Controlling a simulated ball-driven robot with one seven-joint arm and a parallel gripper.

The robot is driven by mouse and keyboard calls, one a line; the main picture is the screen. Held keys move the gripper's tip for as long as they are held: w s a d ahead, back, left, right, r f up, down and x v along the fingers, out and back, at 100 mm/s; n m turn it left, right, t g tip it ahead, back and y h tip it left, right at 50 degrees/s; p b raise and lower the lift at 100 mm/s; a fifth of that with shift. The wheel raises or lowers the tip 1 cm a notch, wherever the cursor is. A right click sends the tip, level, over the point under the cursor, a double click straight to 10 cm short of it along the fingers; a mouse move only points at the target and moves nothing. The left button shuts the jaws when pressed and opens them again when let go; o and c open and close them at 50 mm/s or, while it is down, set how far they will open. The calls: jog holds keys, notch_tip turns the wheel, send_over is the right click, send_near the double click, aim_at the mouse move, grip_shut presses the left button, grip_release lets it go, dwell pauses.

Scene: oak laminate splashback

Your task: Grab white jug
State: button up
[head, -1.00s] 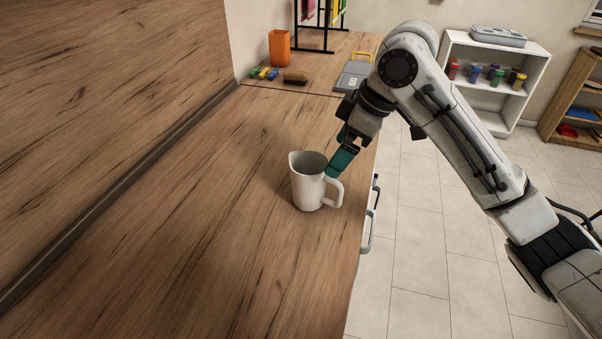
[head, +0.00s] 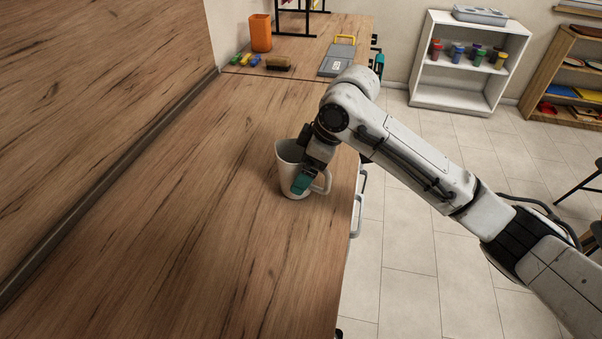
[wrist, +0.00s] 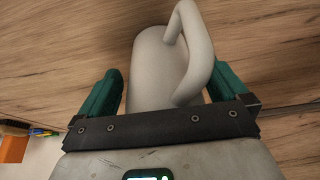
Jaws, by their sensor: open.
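The white jug (head: 287,172) stands upright on the wooden counter near its right edge, its handle toward the right in the head view. My gripper (head: 303,183) is at the jug, in front of part of its body, and hides some of it. In the wrist view the jug (wrist: 150,75) lies between the two green fingers of my gripper (wrist: 164,92), with space on either side of it. Its handle (wrist: 196,50) shows on the right side, close to the right finger. My gripper is open.
The wooden counter (head: 190,240) is clear around the jug. Farther back are an orange container (head: 260,33), a brown brush (head: 279,63), small coloured items (head: 245,60) and a grey case with a yellow handle (head: 338,58). A white shelf (head: 455,100) stands on the floor beyond.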

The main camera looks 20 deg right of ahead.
jog(key=shift+c, duration=0.3)
jog(key=c, duration=1)
jog(key=shift+c, duration=0.4)
jog(key=shift+r, duration=0.1)
